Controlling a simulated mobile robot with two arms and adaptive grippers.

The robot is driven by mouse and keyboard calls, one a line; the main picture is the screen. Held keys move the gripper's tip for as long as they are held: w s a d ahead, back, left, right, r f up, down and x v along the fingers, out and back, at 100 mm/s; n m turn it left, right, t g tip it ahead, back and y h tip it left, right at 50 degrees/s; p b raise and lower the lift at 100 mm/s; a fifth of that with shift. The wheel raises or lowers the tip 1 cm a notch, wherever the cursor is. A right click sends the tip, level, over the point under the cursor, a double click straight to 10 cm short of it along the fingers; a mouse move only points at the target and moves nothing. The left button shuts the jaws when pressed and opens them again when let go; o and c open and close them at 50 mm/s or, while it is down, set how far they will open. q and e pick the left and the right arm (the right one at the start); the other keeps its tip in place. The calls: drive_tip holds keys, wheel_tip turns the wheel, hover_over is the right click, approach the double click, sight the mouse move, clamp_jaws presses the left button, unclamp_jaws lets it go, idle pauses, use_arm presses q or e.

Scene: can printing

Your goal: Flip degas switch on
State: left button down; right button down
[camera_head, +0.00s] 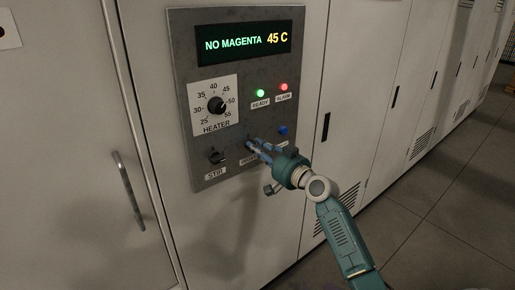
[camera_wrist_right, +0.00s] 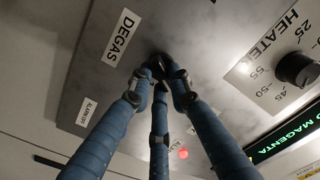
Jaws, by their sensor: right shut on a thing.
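The degas switch (camera_wrist_right: 157,64) is a small dark switch beside the DEGAS label (camera_wrist_right: 120,38) in the right wrist view. My right gripper (camera_wrist_right: 159,74) has its blue fingers closed together around the switch, and they hide most of it. I cannot tell which way it is set. In the head view my right gripper (camera_head: 251,144) reaches the lower middle of the grey control panel (camera_head: 187,95), and the degas label there is partly covered by it. My left gripper is in neither view.
The STIR switch (camera_head: 216,157) is left of my right gripper, and a blue button (camera_head: 283,130) is to its right. Above are the heater knob (camera_head: 216,105), a green READY lamp (camera_head: 260,93) and a red ALARM lamp (camera_head: 284,87). The display (camera_head: 243,43) reads "NO MAGENTA 45 C".

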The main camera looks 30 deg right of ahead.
drive_tip(key=shift+a+f+m+p, duration=0.15)
drive_tip(key=shift+m+p, duration=0.75)
drive_tip(key=shift+m, duration=2.2)
drive_tip(key=shift+a+f+m+p, duration=0.15)
drive_tip(key=shift+m+p, duration=0.7)
drive_tip(key=shift+m, duration=2.25)
drive_tip(key=shift+d+f, duration=0.1)
drive_tip(key=c, duration=1.6)
unclamp_jaws()
